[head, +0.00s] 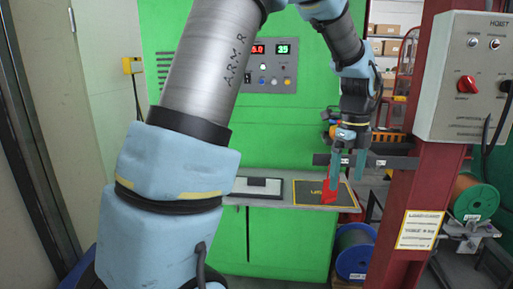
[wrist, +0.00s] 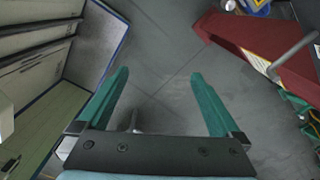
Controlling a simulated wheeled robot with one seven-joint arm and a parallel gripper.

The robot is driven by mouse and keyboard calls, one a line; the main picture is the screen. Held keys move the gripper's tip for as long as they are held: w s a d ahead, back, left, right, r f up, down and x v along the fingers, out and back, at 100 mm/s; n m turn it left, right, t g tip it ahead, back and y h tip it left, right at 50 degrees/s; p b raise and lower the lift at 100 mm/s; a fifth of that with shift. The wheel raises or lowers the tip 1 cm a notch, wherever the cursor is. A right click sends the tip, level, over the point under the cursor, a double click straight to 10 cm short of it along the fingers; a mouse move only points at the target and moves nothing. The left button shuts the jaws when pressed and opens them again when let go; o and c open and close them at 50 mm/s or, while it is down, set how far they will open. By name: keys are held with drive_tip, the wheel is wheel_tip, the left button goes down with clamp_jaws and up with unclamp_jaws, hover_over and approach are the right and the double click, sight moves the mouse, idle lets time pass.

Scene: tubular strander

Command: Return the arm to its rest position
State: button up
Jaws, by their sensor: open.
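My gripper (head: 349,170) hangs pointing down at the end of my raised arm, in the right half of the head view. Its two teal fingers are apart with nothing between them. In the wrist view the open fingers (wrist: 160,76) have only grey floor between and beyond them. I cannot tell how far the gripper is from the red item. My arm hides much of the left and middle of the head view.
A green cabinet (head: 290,120) with a control panel (head: 270,66) stands behind my arm. A red post (head: 425,185) carrying a grey hoist box (head: 468,75) stands close to the gripper's right. A blue-flanged reel (head: 353,262) is below; a green reel (head: 477,202) is farther right.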

drive_tip(key=s+a+f+n, duration=0.2)
drive_tip(key=a+n, duration=0.7)
drive_tip(key=s+a+f+n+t, duration=0.1)
drive_tip(key=s+a+f+n, duration=0.1)
drive_tip(key=a+n, duration=0.8)
drive_tip(key=s+a+f+n, duration=0.2)
drive_tip(key=a+n, duration=0.8)
drive_tip(key=shift+s+t, duration=0.25)
drive_tip(key=shift+t, duration=0.05)
idle(4.8)
